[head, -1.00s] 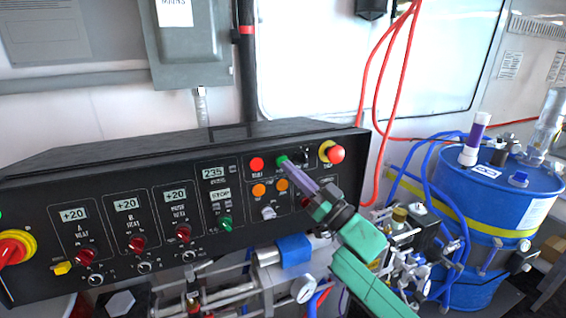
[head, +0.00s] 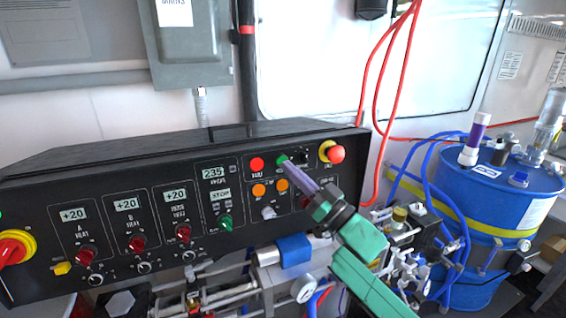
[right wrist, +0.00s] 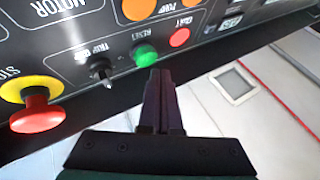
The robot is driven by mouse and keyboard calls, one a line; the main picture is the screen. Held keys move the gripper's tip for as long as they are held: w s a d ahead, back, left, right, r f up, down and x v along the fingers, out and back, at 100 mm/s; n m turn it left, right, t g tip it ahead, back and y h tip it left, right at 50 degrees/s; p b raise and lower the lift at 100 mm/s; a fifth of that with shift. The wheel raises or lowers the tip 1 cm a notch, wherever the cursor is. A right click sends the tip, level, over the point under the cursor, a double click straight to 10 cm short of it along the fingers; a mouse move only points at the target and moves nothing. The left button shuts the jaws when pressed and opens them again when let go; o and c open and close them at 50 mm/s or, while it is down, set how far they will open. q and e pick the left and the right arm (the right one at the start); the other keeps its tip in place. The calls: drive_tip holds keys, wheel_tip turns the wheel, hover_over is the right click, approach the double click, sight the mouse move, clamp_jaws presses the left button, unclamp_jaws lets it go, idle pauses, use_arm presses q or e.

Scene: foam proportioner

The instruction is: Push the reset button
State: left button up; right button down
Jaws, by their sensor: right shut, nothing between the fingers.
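The reset button is a green round button on the black control panel (head: 110,190). In the right wrist view the green button (right wrist: 146,55) sits by the word RESET. In the head view the green button (head: 281,160) shows just past the tips of my right gripper (head: 290,166). In the right wrist view the closed dark fingers of my right gripper (right wrist: 158,74) point at the lower edge of the button. I cannot tell whether the tips touch it. The right gripper is shut and empty. My left gripper is not in view.
A red button (head: 257,164) is left of the green one. A red mushroom stop button with a yellow ring (head: 335,154) is to the right, with a small toggle switch (right wrist: 102,70) between. Orange buttons (head: 259,190) lie below. A blue drum (head: 490,200) stands at the right.

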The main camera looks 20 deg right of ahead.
drive_tip(key=shift+w, duration=0.1)
drive_tip(key=shift+w+f, duration=0.1)
drive_tip(key=shift+w, duration=0.25)
drive_tip(key=shift+w, duration=0.4)
idle(0.6)
drive_tip(key=shift+s, duration=0.15)
drive_tip(key=shift+s+p, duration=0.3)
drive_tip(key=shift+s, duration=0.4)
drive_tip(key=shift+s+a+r+p, duration=0.1)
drive_tip(key=shift+s+r+p, duration=0.15)
drive_tip(key=shift+s, duration=0.55)
drive_tip(key=shift+s+r+p, duration=0.1)
drive_tip(key=shift+s+p, duration=0.3)
drive_tip(key=shift+s, duration=0.45)
drive_tip(key=shift+s+a+r+p, duration=0.1)
drive_tip(key=shift+s+r+p, duration=0.15)
drive_tip(key=shift+s, duration=0.55)
drive_tip(key=shift+d, duration=0.1)
